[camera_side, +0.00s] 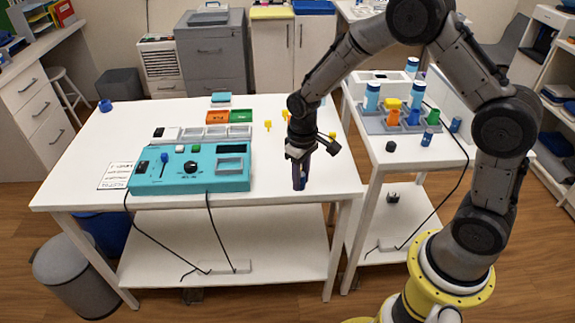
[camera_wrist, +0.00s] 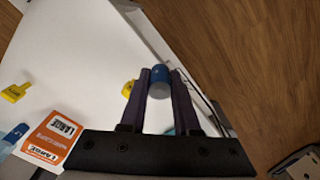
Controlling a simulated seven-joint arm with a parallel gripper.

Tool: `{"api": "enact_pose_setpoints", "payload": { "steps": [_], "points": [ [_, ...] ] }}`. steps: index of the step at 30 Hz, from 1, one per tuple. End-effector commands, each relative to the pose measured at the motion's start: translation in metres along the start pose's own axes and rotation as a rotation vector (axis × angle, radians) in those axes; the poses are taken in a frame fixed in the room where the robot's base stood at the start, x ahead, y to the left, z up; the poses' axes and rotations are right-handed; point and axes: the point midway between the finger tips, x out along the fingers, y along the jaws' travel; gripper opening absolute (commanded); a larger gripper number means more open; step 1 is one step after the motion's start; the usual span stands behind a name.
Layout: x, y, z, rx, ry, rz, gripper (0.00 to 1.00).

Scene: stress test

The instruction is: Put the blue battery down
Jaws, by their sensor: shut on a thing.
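My gripper (camera_side: 299,178) hangs over the right part of the white table (camera_side: 320,178), pointing down. In the wrist view my gripper (camera_wrist: 160,88) is shut on the blue battery (camera_wrist: 159,75), a small blue cylinder with a pale end, held between the two dark fingertips. In the side view the battery is mostly hidden by the fingers. I cannot tell whether the battery touches the table top.
A teal control box (camera_side: 190,168) stands left of my gripper. A second table at right holds a grey rack (camera_side: 375,125) of bottles. The table around my gripper is clear.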

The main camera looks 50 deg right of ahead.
Motion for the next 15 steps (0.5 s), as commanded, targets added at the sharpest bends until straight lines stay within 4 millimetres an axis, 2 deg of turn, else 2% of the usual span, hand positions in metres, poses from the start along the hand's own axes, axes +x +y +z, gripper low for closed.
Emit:
{"api": "enact_pose_setpoints", "payload": {
  "steps": [4, 8, 15],
  "points": [
    [0.000, 0.000, 0.004, -0.130, 0.001, 0.000, 0.00],
    [-0.005, 0.000, 0.008, -0.343, 0.002, 0.000, 0.00],
    [-0.027, 0.009, 0.011, -0.757, 0.003, 0.002, 0.00]
  ]
}}
